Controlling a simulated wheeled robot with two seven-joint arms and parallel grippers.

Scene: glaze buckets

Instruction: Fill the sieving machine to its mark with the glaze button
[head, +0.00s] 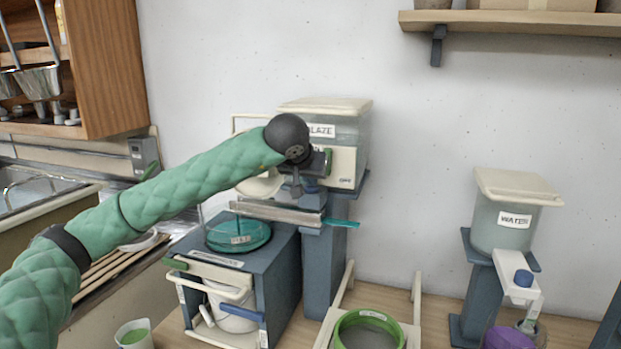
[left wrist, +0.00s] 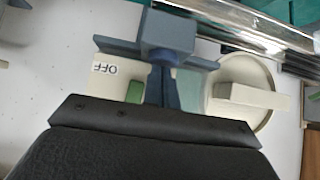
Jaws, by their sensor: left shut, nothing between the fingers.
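The glaze tank (head: 352,130) stands on a blue-grey post at the wall, its "GLAZE" label partly hidden by my arm. On its pale front panel is a green button (head: 328,160), with an "OFF" sign beside it. The left wrist view shows this button (left wrist: 134,92) just beyond my dark gripper. My left gripper (head: 318,165) is shut and empty, right at the panel; I cannot tell whether it touches the button. The sieving machine (head: 280,270) is a blue-grey box below, with a round teal top (head: 238,234) and a white bucket (head: 232,312) inside. My right gripper is out of view.
A water dispenser (head: 505,225) stands at the right, with a purple item (head: 508,338) below. A green-rimmed sieve (head: 369,330) lies at the front, and a cup with green content (head: 133,335) sits at front left. A sink (head: 35,190) is at the far left.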

